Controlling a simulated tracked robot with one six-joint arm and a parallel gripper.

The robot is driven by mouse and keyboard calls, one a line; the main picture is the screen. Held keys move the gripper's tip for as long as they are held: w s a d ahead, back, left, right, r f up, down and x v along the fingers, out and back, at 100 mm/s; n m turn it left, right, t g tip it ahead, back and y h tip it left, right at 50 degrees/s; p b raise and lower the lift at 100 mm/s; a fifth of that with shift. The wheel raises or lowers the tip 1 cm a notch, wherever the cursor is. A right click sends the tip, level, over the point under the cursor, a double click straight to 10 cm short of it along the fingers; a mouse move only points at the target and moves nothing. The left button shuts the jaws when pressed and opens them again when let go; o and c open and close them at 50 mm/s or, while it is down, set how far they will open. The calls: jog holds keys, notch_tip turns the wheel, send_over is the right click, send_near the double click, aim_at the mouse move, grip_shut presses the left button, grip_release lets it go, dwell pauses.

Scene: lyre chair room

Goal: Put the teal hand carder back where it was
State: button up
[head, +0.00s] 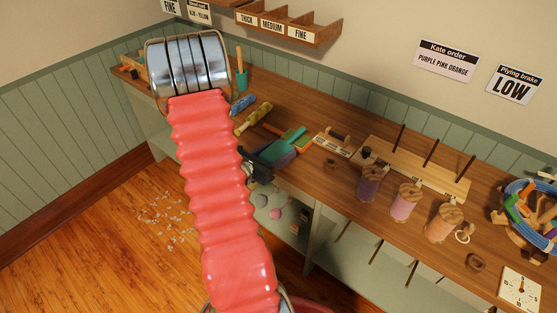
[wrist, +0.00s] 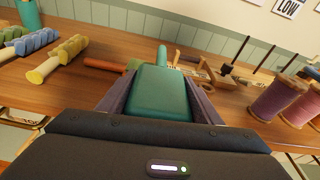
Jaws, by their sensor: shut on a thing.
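The teal hand carder (head: 281,152) is at the bench's front edge in the head view, its handle pointing to the back right. In the wrist view the teal hand carder (wrist: 160,98) fills the space between the two jaws, handle pointing away. My gripper (head: 262,165) is shut on its broad head; in the wrist view the gripper (wrist: 160,108) has a dark jaw on each side. I cannot tell whether the carder touches the bench. A second carder with an orange-red handle (wrist: 104,65) and a green part lies just behind it, partly hidden.
Yellow (head: 254,118) and blue (head: 242,104) rolls lie left on the wooden bench (head: 330,172). A small labelled board (head: 332,145) lies right of the carder. Beyond are a pegged rack (head: 425,172) and wound bobbins (head: 407,203). My red arm hides part of the bench.

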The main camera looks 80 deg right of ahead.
jog(key=shift+f, duration=0.1)
jog(key=shift+f, duration=1.95)
jog(key=shift+f, duration=0.1)
jog(key=o, duration=1.7)
jog(key=shift+w+a, duration=0.1)
jog(key=shift+a, duration=0.05)
jog(key=v, duration=1.1)
jog(key=shift+w+a+r, duration=0.15)
jog(key=shift+a+r, duration=0.1)
jog(key=shift+a, duration=0.05)
